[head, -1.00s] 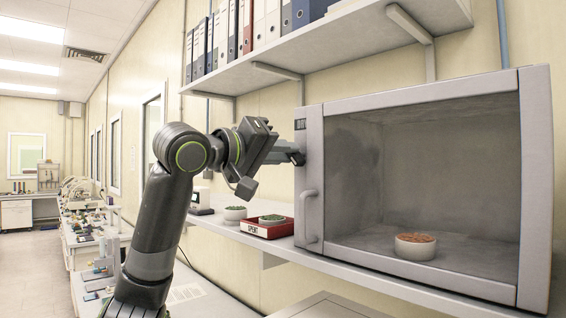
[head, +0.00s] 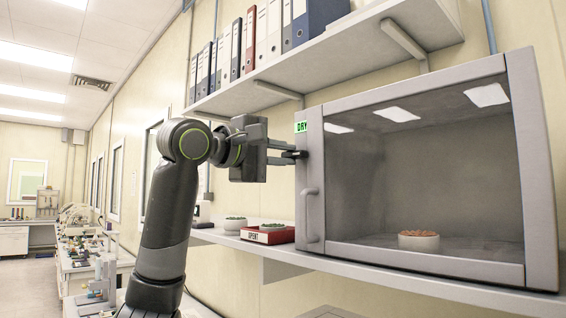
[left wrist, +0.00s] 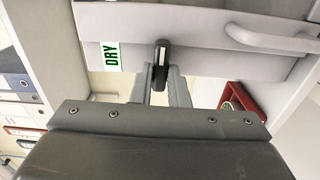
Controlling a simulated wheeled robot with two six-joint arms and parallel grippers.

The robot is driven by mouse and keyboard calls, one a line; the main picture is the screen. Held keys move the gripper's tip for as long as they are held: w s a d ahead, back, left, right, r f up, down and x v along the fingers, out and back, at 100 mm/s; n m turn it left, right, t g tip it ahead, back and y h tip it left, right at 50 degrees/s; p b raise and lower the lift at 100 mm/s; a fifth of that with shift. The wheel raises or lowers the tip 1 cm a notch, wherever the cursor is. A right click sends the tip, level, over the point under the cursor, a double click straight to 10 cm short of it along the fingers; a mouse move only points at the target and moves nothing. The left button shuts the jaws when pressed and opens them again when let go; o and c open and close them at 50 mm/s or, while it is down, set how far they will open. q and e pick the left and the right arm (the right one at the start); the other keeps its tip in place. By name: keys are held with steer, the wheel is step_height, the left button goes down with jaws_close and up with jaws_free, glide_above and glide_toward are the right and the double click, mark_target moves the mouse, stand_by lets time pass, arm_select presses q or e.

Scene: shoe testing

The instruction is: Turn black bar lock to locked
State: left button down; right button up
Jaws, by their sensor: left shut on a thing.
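A grey cabinet (head: 549,190) with a glass door stands on the wall shelf. In the left wrist view the gripper's two fingers are closed on either side of the bar, which shows upright in that picture. The fingers partly hide the bar in the head view. The door looks closed. My right gripper is not in view.
A grey door handle (head: 309,214) is below the lock. A bowl of orange-brown beads (head: 418,241) sits inside the cabinet. Binders (head: 262,35) fill the upper shelf.

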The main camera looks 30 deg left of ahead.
arm_select(q)
steer(key=shift+n, duration=0.3)
steer(key=c, duration=1.4)
jaws_free()
steer(key=shift+a, duration=0.1)
steer(key=shift+s+b, duration=0.25)
steer(key=shift+b, duration=0.1)
steer(key=b+v, duration=0.6)
steer(key=v, duration=1.1)
steer(key=shift+b, duration=0.35)
steer(key=shift+w+a+f, duration=0.1)
